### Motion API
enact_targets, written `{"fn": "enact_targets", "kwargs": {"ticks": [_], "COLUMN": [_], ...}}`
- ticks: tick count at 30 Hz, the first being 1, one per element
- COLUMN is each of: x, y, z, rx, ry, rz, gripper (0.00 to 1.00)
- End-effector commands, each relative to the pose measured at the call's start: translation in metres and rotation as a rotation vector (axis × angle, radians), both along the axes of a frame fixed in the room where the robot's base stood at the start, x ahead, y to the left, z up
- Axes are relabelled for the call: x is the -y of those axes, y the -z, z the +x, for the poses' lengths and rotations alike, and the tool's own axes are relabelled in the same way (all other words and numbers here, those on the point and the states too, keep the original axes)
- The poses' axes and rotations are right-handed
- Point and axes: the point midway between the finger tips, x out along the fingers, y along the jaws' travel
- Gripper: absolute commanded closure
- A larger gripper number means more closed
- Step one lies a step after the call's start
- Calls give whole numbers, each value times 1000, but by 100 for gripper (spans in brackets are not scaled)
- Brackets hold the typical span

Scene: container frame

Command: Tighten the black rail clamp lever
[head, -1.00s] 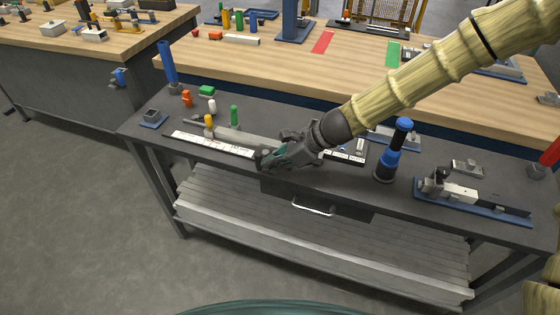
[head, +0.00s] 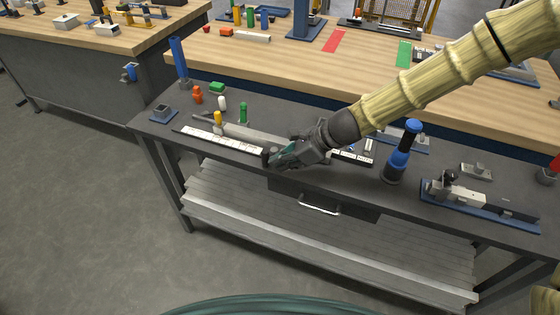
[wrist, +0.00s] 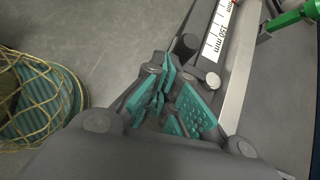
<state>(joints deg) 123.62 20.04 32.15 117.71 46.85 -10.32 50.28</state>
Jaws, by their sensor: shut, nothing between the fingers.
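My gripper (head: 280,158) is at the front edge of the dark bench, by the long rail with a white scale strip (head: 215,140). In the wrist view its teal-padded fingers (wrist: 172,97) are shut and hold nothing. A small dark part (head: 266,154) stands at the fingertips, at the right end of the strip's visible stretch. A dark rounded part (wrist: 186,46) also shows beside the scale in the wrist view; it looks like the black clamp lever, but I cannot tell for sure. I cannot tell if the fingers touch it. My gripper hides part of the rail.
A yellow-topped peg (head: 218,118) and a green peg (head: 243,112) stand near the rail's left part. A blue-and-black cylinder (head: 402,152) stands right of my gripper. A clamp fixture on a blue base (head: 478,205) lies further right. A drawer handle (head: 319,209) is below.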

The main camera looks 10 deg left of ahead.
Motion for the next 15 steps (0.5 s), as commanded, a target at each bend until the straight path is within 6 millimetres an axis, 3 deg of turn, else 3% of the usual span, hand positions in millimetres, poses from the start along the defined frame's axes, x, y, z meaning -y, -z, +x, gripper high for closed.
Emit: {"fn": "enact_targets", "kwargs": {"ticks": [15], "x": [29], "y": [-44], "z": [-11], "rx": [-1], "ry": [-8], "rz": [1], "gripper": [100]}}
